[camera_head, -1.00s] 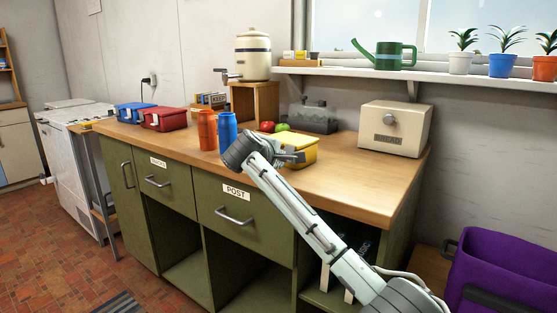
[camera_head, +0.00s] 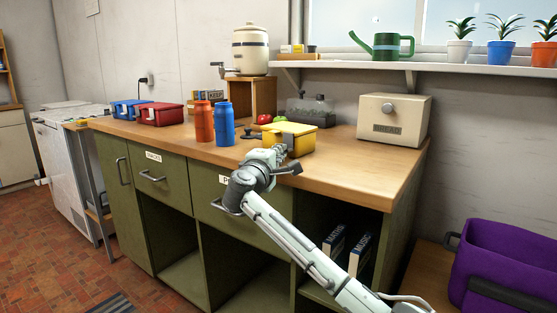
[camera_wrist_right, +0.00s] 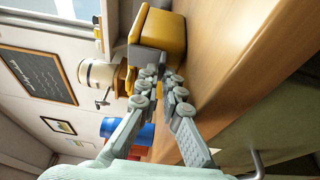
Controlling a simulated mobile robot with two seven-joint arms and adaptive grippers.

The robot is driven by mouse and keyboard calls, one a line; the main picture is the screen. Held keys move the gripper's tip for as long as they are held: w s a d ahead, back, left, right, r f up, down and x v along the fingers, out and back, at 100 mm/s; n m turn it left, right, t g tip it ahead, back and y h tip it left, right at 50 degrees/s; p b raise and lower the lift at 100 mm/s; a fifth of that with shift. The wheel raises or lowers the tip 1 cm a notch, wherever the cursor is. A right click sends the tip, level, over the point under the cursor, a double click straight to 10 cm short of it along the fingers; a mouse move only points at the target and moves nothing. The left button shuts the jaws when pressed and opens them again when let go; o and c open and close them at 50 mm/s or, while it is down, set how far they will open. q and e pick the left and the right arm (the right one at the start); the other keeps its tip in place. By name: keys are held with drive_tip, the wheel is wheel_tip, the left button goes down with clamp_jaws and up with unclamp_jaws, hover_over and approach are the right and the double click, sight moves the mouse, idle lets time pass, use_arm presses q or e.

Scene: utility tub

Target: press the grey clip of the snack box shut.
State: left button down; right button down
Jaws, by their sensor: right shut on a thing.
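The yellow snack box (camera_head: 288,138) stands on the wooden counter (camera_head: 345,168), near its front edge. My right gripper (camera_head: 277,154) is at the front of the box. In the right wrist view the fingers (camera_wrist_right: 161,76) are closed together, with their tips at the grey clip (camera_wrist_right: 150,61) on the near side of the yellow box (camera_wrist_right: 165,36). The fingers partly cover the clip, so its exact angle is hard to tell. My left gripper is not in view.
An orange bottle (camera_head: 204,122) and a blue bottle (camera_head: 224,125) stand left of the box. Red (camera_head: 160,115) and blue (camera_head: 131,109) boxes sit further left. A cream bread bin (camera_head: 394,119) stands at the right. The counter between the box and bin is clear.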

idle(0.3)
drive_tip(key=c, duration=1.7)
unclamp_jaws()
drive_tip(key=shift+f, duration=0.2)
drive_tip(key=shift+s+a+f, duration=0.1)
drive_tip(key=shift+s+a, duration=0.05)
drive_tip(key=shift+s, duration=0.25)
drive_tip(key=shift+r+v, duration=0.15)
drive_tip(key=shift+v, duration=1.65)
drive_tip(key=shift+r+v, duration=0.2)
drive_tip(key=shift+v, duration=1.6)
